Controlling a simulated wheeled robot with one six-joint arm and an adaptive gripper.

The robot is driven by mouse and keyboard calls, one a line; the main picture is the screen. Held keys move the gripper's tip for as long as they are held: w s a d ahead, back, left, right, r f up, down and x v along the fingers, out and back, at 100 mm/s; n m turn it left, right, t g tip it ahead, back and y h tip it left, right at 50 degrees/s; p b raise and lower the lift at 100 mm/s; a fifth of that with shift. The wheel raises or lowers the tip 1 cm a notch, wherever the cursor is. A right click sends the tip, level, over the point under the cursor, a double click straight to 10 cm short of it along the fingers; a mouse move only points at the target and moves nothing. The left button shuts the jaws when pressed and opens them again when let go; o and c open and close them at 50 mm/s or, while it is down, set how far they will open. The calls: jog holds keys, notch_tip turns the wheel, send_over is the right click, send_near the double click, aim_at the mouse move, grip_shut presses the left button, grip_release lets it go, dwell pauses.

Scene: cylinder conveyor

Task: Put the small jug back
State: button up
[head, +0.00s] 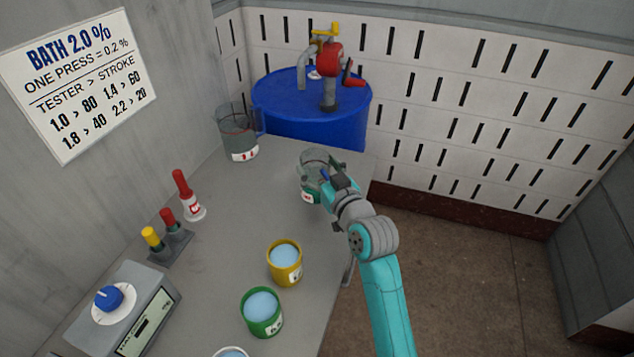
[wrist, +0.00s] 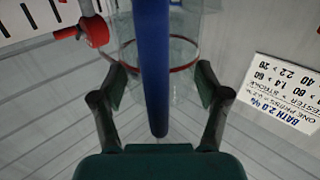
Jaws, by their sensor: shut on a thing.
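The small jug (head: 313,158) is clear grey with a white and red label low on its side. It is at the far end of the bench in the head view. My gripper (head: 326,182) is shut on its blue handle, which stands upright between the fingers in the wrist view (wrist: 154,60). I cannot tell whether the jug's base touches the bench. A larger clear jug (head: 236,128) with a red line and a white label stands to its left, against the wall. The two jugs are apart.
A blue drum (head: 310,122) with a red and yellow pump (head: 330,60) stands behind the bench (head: 225,225). A yellow cup (head: 285,272) and a green cup (head: 262,322) hold light blue liquid. Red and yellow markers (head: 168,218) and a tester (head: 125,315) stand left.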

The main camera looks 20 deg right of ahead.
jog(key=shift+f, duration=2.2)
jog(key=shift+f, duration=0.15)
jog(key=o, duration=1.4)
jog(key=s+d, duration=0.1)
jog(key=s, duration=1.1)
jog(key=shift+d+r, duration=0.25)
jog(key=shift+d, duration=0.15)
